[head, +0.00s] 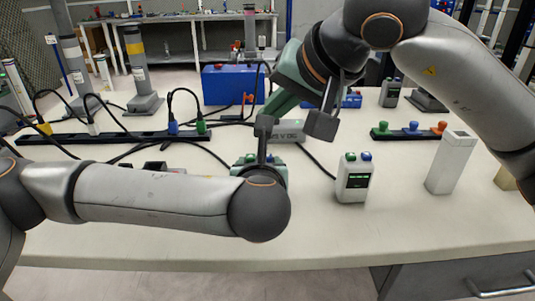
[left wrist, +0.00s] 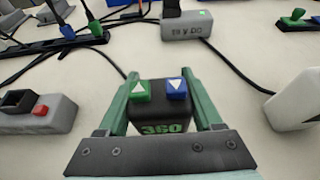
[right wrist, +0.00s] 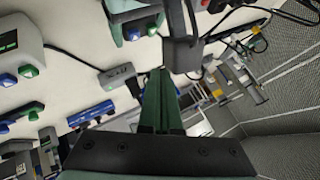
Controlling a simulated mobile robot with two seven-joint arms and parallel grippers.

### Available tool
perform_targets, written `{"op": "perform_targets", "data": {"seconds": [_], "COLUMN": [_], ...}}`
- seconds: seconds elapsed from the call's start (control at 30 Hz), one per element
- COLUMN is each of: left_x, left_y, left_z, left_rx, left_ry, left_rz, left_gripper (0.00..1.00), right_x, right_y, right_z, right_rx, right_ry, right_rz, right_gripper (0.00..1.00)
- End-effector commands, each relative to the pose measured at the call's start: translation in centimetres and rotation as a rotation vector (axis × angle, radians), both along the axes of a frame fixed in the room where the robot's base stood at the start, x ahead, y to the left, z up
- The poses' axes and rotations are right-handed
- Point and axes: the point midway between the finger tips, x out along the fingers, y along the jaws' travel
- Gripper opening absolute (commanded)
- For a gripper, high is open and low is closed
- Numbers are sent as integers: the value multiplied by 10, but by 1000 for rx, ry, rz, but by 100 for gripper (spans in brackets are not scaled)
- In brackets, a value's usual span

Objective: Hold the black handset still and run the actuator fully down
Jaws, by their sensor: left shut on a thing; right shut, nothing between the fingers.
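The black handset (left wrist: 162,115) has a green up-arrow button (left wrist: 138,91), a blue down-arrow button (left wrist: 176,89) and green "360" lettering. My left gripper (left wrist: 164,107) is shut on its sides, its green fingers left and right of it. In the head view the handset (head: 248,160) is mostly hidden behind my left wrist. My right gripper (head: 272,108) is shut and empty, above and behind the handset, apart from it. In the right wrist view its fingertips (right wrist: 160,75) are together. An upright grey mechanism (head: 250,38) stands behind the blue box; I cannot tell whether it is the actuator.
A white-grey handset (head: 353,180) with a green display stands right of the black one. A grey DC supply block (head: 288,130) lies behind. A black plug strip (head: 110,137) with cables is at left, a white post (head: 450,163) at right. The front table edge is clear.

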Motion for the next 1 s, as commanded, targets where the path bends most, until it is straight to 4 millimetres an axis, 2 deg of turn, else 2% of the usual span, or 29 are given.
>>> {"op": "perform_targets", "data": {"seconds": [0.2,0.33,0.7,0.87,1.0], "left_x": [0,0,0,0,0], "left_y": [0,0,0,0,0], "left_z": [1,0,1,1,1], "left_rx": [-1,-1,-1,-1,-1], "left_ry": [-1,-1,-1,-1,-1], "left_rz": [0,0,0,0,0], "left_gripper": [4,4,4,4,4], "right_x": [0,-1,0,-1,-1], "right_y": [1,1,0,0,0], "right_z": [36,47,42,26,5], "right_rx": [2,0,-1,-2,-1], "right_ry": [-4,-2,0,2,3], "right_rz": [-2,1,-1,0,1], "right_gripper": [0,0,0,0,0]}}
